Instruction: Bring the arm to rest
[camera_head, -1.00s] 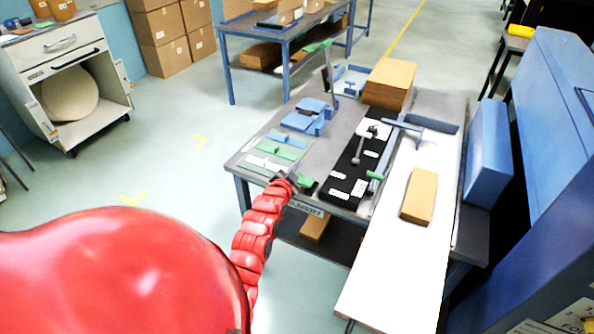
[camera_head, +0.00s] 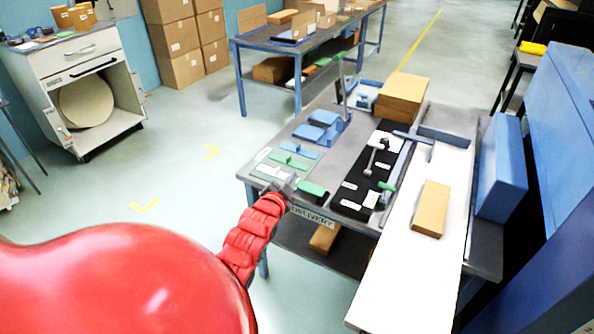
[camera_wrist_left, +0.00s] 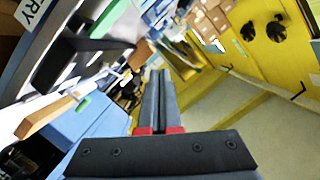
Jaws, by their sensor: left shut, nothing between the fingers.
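My left arm is red and reaches in from the left of the head view. Its gripper (camera_head: 287,186) is at the near front edge of the grey table (camera_head: 254,177), beside a green piece (camera_head: 312,189). In the left wrist view the two dark fingers (camera_wrist_left: 157,100) lie together with nothing between them. The table edge with its label (camera_wrist_left: 40,55) shows at the upper left there, apart from the fingers. My right gripper is not seen.
A white board (camera_head: 412,262) with a cardboard box (camera_head: 431,208) on it lies along the table's right side. A black mat (camera_head: 352,208) and blue pieces (camera_head: 322,127) are on the table. A white cabinet (camera_head: 88,85) stands at the left. Floor is clear between.

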